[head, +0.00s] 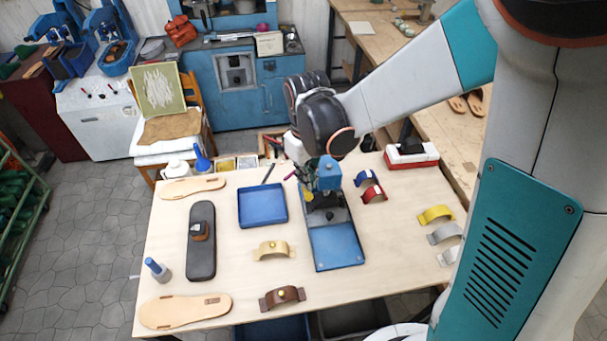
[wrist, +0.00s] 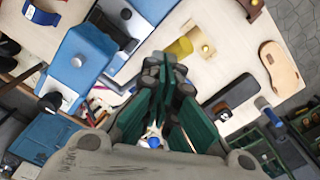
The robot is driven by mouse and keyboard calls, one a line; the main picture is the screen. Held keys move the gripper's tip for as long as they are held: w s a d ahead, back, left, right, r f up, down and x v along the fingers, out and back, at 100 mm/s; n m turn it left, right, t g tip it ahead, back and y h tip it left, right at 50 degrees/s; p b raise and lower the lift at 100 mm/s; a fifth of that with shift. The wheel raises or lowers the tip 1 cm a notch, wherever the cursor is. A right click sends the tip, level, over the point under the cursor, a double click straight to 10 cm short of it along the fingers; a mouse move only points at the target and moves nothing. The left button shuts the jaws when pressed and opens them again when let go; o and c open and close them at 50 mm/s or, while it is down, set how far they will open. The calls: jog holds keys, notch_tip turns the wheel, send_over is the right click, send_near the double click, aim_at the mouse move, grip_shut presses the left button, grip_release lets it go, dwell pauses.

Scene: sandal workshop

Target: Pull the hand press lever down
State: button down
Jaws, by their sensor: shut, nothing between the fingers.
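The hand press (head: 337,248) stands on the table with its blue base plate toward the front and its blue head (head: 329,177) raised at the back. In the wrist view the blue press head (wrist: 85,65) is at the upper left. A black knob (wrist: 51,102) shows beside the head there; I cannot tell whether it belongs to the lever. The lever is not clearly visible in the head view, where my arm covers part of the press's rear. My gripper (wrist: 167,65) is shut and empty, just left of the press head in the head view, apart from it in the wrist view.
A blue tray (head: 263,221) lies left of the press. Blue and red straps (head: 372,193) stand close on its right. A yellow strap (head: 273,251), a brown strap (head: 283,297) and a dark sandal form (head: 201,255) lie left and front.

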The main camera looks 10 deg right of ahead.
jog(key=shift+f, duration=0.4)
jog(key=shift+s+f+b, duration=0.2)
jog(key=shift+f+b, duration=0.35)
jog(key=shift+b, duration=0.05)
jog(key=shift+s+f+b, duration=0.2)
jog(key=shift+f+b, duration=0.3)
jog(key=shift+b, duration=0.1)
jog(key=shift+s+f+b, duration=0.2)
jog(key=shift+f+b, duration=0.8)
jog(key=shift+f, duration=0.2)
jog(key=f+b, duration=0.2)
notch_tip(320, 180, up, 13)
jog(key=p, duration=0.8)
send_over(307, 194)
jog(key=w, duration=0.6)
jog(key=shift+s+d+f, duration=0.1)
jog(key=shift+s+d, duration=0.1)
